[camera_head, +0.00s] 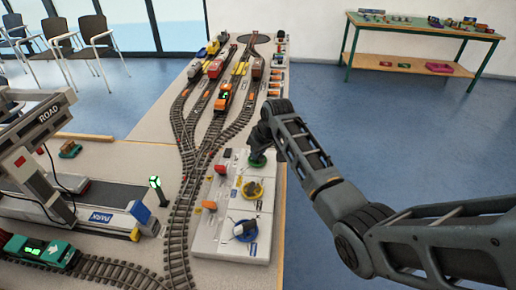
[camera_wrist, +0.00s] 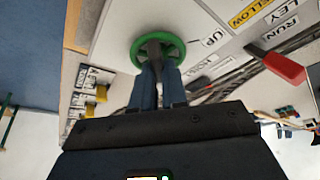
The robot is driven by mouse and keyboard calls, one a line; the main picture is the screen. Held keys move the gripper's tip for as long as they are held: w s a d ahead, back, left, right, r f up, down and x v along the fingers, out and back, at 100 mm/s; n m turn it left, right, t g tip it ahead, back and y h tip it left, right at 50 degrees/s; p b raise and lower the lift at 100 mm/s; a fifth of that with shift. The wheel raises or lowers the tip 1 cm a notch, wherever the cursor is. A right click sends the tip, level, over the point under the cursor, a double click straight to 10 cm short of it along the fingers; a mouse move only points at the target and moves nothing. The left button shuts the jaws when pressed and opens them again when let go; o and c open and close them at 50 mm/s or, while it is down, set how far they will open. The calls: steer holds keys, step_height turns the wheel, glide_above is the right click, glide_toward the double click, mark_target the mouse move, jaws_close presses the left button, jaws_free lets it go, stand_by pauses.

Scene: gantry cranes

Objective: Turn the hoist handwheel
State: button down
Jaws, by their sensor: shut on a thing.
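The green handwheel (camera_wrist: 176,44) shows at the top middle of the wrist view, on a pale control panel beside a label reading UP. In the head view only part of its green rim (camera_head: 257,163) shows under my arm's end. My gripper (camera_wrist: 156,55) reaches the wheel and its fingers are shut on a dark part at the wheel's middle; the exact contact is partly hidden by the fingers. In the head view my gripper (camera_head: 257,150) is over the far end of the panel, seen from behind.
The panel (camera_head: 205,240) also carries a yellow wheel (camera_head: 253,189), a blue-and-white wheel (camera_head: 245,230) and red and orange levers. A red lever (camera_wrist: 285,68) is close right of the gripper. Tracks with model trains (camera_head: 222,98) and a crane (camera_head: 30,150) are to the left.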

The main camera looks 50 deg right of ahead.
steer(key=shift+m, duration=0.4)
steer(key=c, duration=1.2)
jaws_free()
steer(key=shift+o, duration=0.2)
steer(key=v, duration=0.7)
steer(key=shift+s+a+r, duration=0.2)
steer(key=shift+r, duration=0.15)
